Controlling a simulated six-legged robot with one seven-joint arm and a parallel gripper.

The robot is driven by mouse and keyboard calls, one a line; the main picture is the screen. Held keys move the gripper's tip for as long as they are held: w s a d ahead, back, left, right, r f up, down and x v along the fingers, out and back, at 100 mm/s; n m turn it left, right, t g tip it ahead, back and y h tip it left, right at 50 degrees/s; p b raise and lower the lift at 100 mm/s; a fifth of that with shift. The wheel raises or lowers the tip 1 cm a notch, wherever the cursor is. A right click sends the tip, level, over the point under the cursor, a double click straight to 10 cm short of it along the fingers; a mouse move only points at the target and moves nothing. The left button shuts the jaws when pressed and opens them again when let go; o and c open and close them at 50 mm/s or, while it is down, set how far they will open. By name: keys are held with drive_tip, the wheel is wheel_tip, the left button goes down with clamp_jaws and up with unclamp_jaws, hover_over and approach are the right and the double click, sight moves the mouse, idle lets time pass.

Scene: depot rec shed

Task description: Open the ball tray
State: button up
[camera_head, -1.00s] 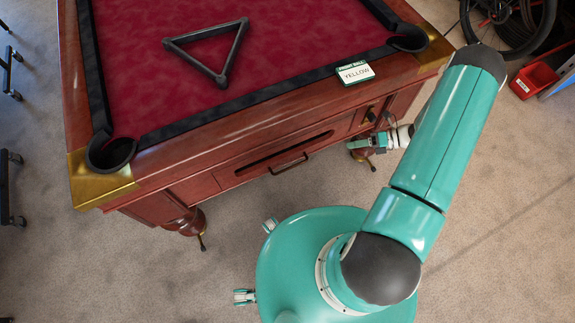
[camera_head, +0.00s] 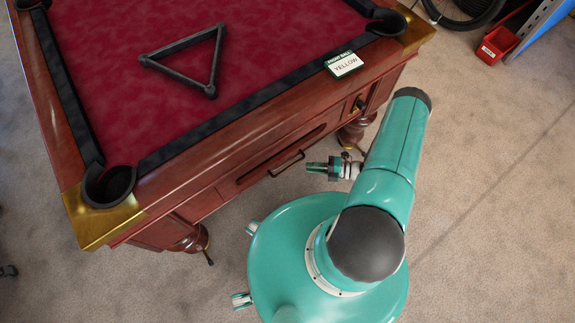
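The ball tray (camera_head: 241,178) is a wooden drawer front in the near side of the pool table, with a long dark slot above it. Its dark bar handle (camera_head: 287,165) is at the lower middle of the front. The tray looks shut, flush with the table side. My gripper (camera_head: 311,167) is just right of the handle, pointing left toward it, with a small gap that I cannot judge in depth. Its fingers are small and dark here, so I cannot tell whether they are open. Nothing shows held in it.
The pool table's red cloth (camera_head: 120,95) carries a black triangle rack (camera_head: 180,75). A dark knob (camera_head: 360,104) is on the table side at right. A red bin (camera_head: 497,45) stands at the back right. The carpet at right is clear.

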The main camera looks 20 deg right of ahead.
sight(290, 166)
drive_tip(key=x, duration=0.9)
drive_tip(key=shift+a, duration=0.1)
clamp_jaws()
